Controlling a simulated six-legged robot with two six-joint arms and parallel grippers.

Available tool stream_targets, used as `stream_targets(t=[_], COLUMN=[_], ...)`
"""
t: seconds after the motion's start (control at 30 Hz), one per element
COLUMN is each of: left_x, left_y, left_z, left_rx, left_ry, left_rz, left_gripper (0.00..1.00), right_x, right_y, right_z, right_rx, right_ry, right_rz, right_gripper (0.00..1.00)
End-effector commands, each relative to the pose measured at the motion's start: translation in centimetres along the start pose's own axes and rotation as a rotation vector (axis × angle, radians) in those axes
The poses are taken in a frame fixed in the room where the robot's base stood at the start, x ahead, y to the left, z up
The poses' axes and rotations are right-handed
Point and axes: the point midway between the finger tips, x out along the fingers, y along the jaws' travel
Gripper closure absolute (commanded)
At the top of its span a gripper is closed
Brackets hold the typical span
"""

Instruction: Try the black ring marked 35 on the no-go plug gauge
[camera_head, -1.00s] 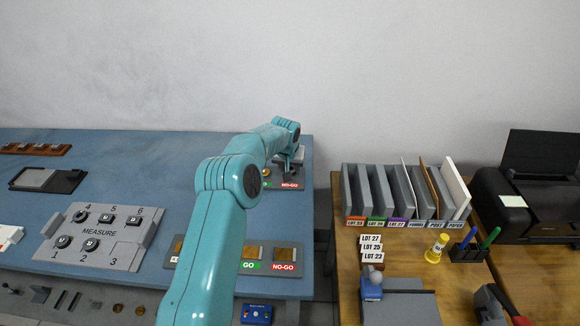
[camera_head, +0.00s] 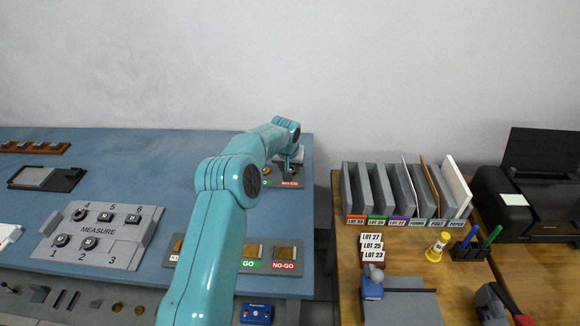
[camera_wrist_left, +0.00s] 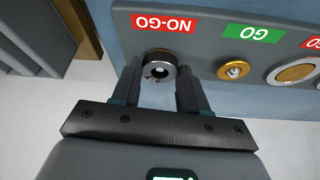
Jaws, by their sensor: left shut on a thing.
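My left gripper (camera_wrist_left: 160,88) is over the far gauge plate (camera_wrist_left: 205,48), at its NO-GO end. Its two fingers are shut on the black ring (camera_wrist_left: 158,67), which shows a dark outer side and a bright metal face. The ring is by the red NO-GO label (camera_wrist_left: 163,23); the no-go plug is hidden behind it. I cannot tell whether the ring is around the plug or just above it, and its mark is not readable. The brass GO plug (camera_wrist_left: 233,70) stands bare beside it. In the head view the gripper (camera_head: 291,166) is small and partly hidden by my arm.
The MEASURE tray (camera_head: 146,232) holds several dark rings; place 3 is empty. A second gauge plate (camera_head: 256,267) with GO and NO-GO labels lies at the table's front. A brown table (camera_head: 405,262) with upright files and a printer (camera_head: 530,200) stands to the right.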

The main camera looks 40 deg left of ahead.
Motion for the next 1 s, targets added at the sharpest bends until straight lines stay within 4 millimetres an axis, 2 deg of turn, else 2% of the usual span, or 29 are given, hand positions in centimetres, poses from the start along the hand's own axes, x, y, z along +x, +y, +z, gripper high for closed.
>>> stream_targets(t=[0.27,0.3,0.4,0.6,0.8,1.0], left_x=[0.02,0.02,0.02,0.02,0.05,0.05], left_y=[0.00,0.00,0.00,0.00,0.00,0.00], left_z=[0.00,0.00,0.00,0.00,0.03,0.03], left_rx=[0.000,0.000,0.000,0.000,0.000,0.000], left_ry=[0.000,0.000,0.000,0.000,0.000,0.000], left_rz=[0.000,0.000,0.000,0.000,0.000,0.000], left_gripper=[0.93,0.53,0.27,0.27,0.54,0.54], right_x=[0.04,0.04,0.04,0.04,0.04,0.04], right_y=[0.01,0.01,0.01,0.01,0.01,0.01], right_z=[0.00,0.00,0.00,0.00,0.00,0.00], right_rx=[0.000,0.000,0.000,0.000,0.000,0.000], right_ry=[0.000,0.000,0.000,0.000,0.000,0.000], right_rz=[0.000,0.000,0.000,0.000,0.000,0.000], right_gripper=[0.31,0.31,0.31,0.31,0.31,0.31])
